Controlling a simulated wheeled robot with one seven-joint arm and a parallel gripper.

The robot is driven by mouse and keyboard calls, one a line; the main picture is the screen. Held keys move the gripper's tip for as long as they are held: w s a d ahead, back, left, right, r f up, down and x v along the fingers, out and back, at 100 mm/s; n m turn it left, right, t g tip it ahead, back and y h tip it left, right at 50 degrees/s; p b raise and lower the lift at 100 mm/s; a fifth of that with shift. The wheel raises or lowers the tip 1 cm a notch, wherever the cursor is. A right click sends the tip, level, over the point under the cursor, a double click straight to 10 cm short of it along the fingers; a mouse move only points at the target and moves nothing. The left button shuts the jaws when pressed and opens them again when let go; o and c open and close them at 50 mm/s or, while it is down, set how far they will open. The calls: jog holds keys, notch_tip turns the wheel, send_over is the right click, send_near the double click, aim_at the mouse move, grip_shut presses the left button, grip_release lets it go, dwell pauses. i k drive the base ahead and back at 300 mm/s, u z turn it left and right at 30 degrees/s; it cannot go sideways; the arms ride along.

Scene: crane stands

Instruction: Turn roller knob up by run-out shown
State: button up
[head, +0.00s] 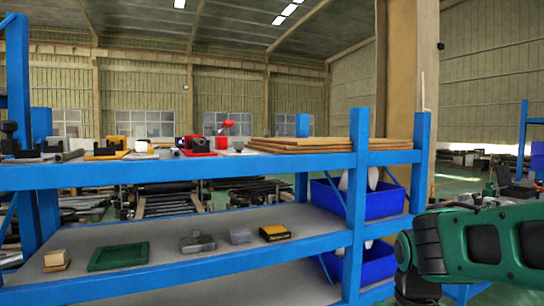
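Several small stands and fittings sit in a row on the top shelf of a blue rack in the head view. At the left is a dark stand (10,138), then a piece on a yellow base (105,153). Right of these are a piece on a red base (198,148) and a red upright part (226,128). They are too small to tell which carries the roller knob, and no run-out reading can be made out. My green arm is at the lower right, apart from these pieces. My gripper is not in view.
The blue rack's top shelf edge (200,169) runs across the view. Flat wooden boards (315,144) lie on its right part. The lower shelf holds a green tray (118,257), grey blocks (197,241) and a yellow-black box (275,233). Blue bins (375,204) stand at right.

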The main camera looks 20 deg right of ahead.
aim_at(239, 145)
jog(key=z, duration=0.15)
jog(key=i, duration=1.05)
jog(key=z, duration=1.2)
jog(key=k, duration=1.2)
jog(key=u, duration=0.9)
jog(key=i, duration=0.9)
